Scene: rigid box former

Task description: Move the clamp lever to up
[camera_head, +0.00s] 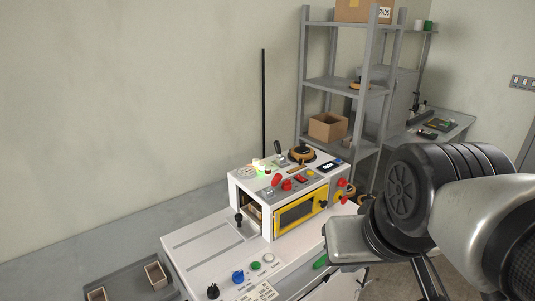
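The white box former (236,190) stands on a white bench, with a yellow-framed window on its front. Several levers show, and I cannot read which one is the clamp lever. A black-knobbed lever (279,148) stands upright at the back of the top. A red-handled lever (276,181) leans at the top's front edge. Another black-knobbed lever (239,218) stands at the machine's left front corner. My arm fills the right side, apart from these levers in the picture. Its dark, thin end parts at the lower edge may be my gripper; its opening is unclear.
The white bench top (205,245) is mostly clear left of the machine, with knobs and buttons along its front. A grey tray (125,279) with small boxes lies at lower left. A grey shelf rack (303,85) and a black pole (263,105) stand behind.

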